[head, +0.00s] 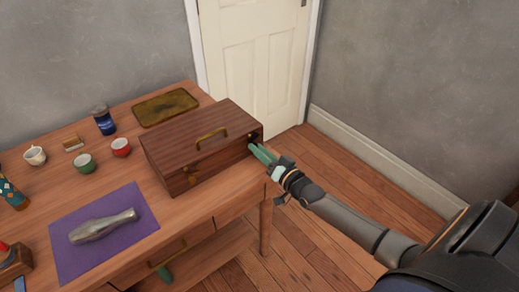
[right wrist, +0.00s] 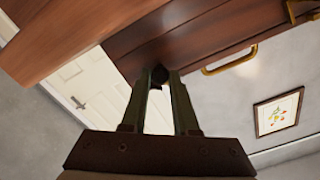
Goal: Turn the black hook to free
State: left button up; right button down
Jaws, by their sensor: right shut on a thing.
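A closed brown wooden box (head: 205,140) with a brass handle on its lid stands on the table. My right gripper (head: 258,151) reaches its right front corner, its green fingers pointing at the box. In the right wrist view the two fingertips (right wrist: 160,84) are close around a small black piece on the box, which looks like the black hook (right wrist: 159,73). In the head view the fingers mostly hide the hook.
The wooden table (head: 226,213) also holds a purple cloth (head: 65,263) with a grey metal object, small cups (head: 121,147), a dark blue can (head: 104,120) and a brass tray (head: 165,107). A white door (head: 255,60) stands behind. Floor right of the table is clear.

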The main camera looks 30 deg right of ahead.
jog(key=m, duration=0.4)
jog(key=shift+m+b, duration=0.3)
jog(key=shift+m, duration=0.9)
jog(key=c, duration=0.7)
grip_release()
jog(key=shift+s, duration=0.55)
jog(key=s, duration=0.3)
jog(key=s+p, duration=0.1)
jog(key=s, duration=0.3)
jog(key=s+d, duration=0.1)
jog(key=s, duration=0.3)
jog(key=shift+s, duration=0.2)
